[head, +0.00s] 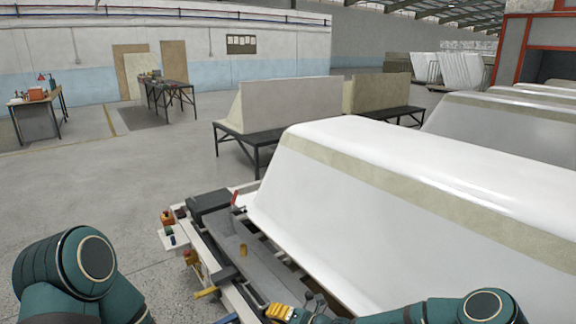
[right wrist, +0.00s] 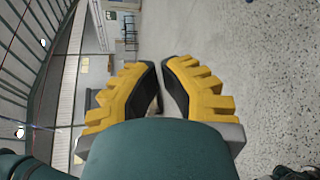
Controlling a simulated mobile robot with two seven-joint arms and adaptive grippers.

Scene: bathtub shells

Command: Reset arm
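My right gripper (head: 300,309) shows at the bottom middle of the head view, low beside the front frame under the white tub shell (head: 400,160). In the right wrist view the yellow, ribbed fingers of my right gripper (right wrist: 160,64) have dark inner pads with a narrow gap between them. Nothing shows between them, and grey floor lies beyond. My right forearm (head: 440,308) runs along the bottom right edge. My left arm (head: 75,265) is bent at the lower left of the head view; its gripper is out of view.
The large white tub shell with a beige band fills the right. A grey machine frame (head: 240,262) with a red lever stands close in front of me. More white shells (head: 510,125) stand behind at right. Black tables (head: 170,90) stand further off. Floor at left is clear.

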